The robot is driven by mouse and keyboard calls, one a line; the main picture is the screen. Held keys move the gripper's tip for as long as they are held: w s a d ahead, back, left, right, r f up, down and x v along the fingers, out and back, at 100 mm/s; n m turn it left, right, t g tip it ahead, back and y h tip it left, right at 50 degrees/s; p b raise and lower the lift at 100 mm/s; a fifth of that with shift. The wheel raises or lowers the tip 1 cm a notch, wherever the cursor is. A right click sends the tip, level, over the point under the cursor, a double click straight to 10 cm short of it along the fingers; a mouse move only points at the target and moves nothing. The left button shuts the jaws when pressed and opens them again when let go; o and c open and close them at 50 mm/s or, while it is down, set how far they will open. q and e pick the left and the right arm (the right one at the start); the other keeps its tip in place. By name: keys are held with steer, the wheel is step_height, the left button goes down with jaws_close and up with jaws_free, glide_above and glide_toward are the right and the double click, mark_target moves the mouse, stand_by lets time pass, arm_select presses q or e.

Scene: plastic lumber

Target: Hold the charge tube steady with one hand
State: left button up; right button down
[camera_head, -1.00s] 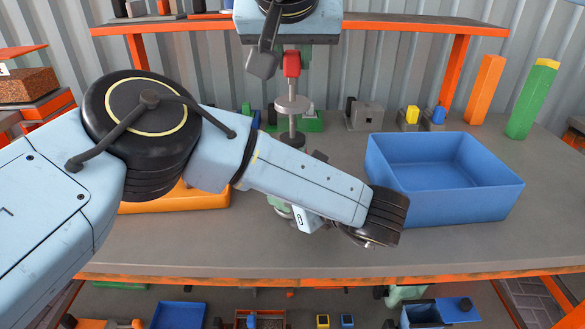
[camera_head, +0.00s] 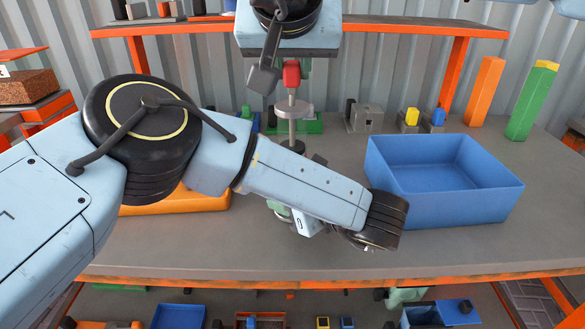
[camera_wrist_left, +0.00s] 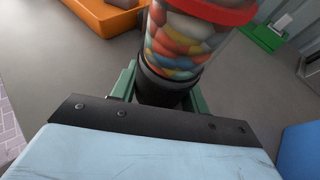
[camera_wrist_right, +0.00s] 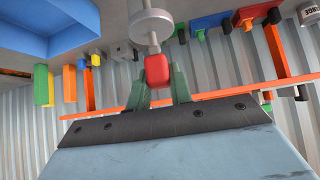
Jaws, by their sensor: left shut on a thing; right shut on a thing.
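The charge tube (camera_wrist_left: 185,45) shows in the left wrist view as a clear cylinder of coloured pellets with a red rim and black base. My left gripper (camera_wrist_left: 162,92) is shut on the black base. In the head view my left arm hides the tube; only a bit of the green gripper shows below it. My right gripper (camera_head: 291,75) is shut on the red handle (camera_wrist_right: 157,70) of a metal rod with a round grey disc (camera_head: 292,109). The rod points down behind my left arm. Whether its lower end touches the tube is hidden.
A blue bin (camera_head: 445,205) stands right of my left gripper. An orange tray (camera_head: 180,198) is partly hidden behind my left arm. Orange (camera_head: 486,90) and green (camera_head: 532,105) blocks stand at the back right, with small fixtures along the table's back. The table front is clear.

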steer(key=shift+f, duration=0.35)
steer(key=shift+r, duration=0.1)
steer(key=shift+r, duration=1)
steer(key=shift+f, duration=1.1)
